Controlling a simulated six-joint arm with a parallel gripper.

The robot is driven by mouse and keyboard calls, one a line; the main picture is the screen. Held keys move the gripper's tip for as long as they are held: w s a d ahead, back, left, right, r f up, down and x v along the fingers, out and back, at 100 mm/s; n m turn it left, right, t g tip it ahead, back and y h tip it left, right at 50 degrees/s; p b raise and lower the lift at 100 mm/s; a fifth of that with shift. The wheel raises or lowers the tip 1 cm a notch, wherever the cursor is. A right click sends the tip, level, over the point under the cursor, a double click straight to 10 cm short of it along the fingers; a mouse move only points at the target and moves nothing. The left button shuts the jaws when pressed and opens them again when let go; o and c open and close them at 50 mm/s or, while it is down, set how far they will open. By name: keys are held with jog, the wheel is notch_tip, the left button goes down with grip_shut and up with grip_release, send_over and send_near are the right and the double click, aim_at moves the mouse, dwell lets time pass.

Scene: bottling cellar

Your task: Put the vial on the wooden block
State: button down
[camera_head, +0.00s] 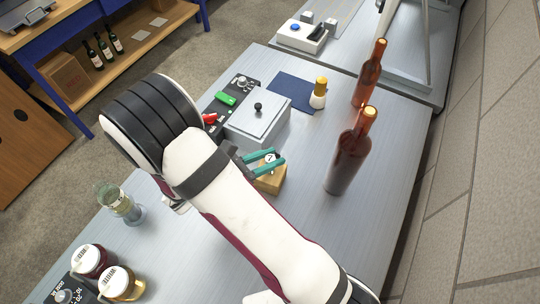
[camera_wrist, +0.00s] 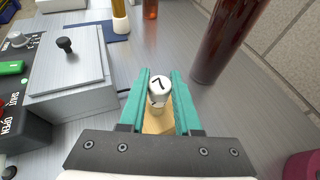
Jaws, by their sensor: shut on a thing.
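The vial (camera_wrist: 159,90) has a white cap marked with a dark 7. My gripper (camera_wrist: 160,88) has its teal fingers shut on it, one on each side. The wooden block (camera_wrist: 157,123) is below the vial, between and under the fingers. In the head view the vial's cap (camera_head: 270,158) shows between the fingertips, just over the wooden block (camera_head: 273,181). The lower part of the vial is mostly hidden, so I cannot tell if it touches the block.
A grey box with a black-knobbed lid (camera_head: 257,124) stands left of the block. A dark red bottle (camera_head: 348,155) stands close on the right, another (camera_head: 370,75) farther back. A yellow-topped white container (camera_head: 319,93) is by a blue mat (camera_head: 290,90). Jars (camera_head: 121,284) stand at the front left.

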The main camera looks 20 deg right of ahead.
jog(key=c, duration=0.6)
grip_release()
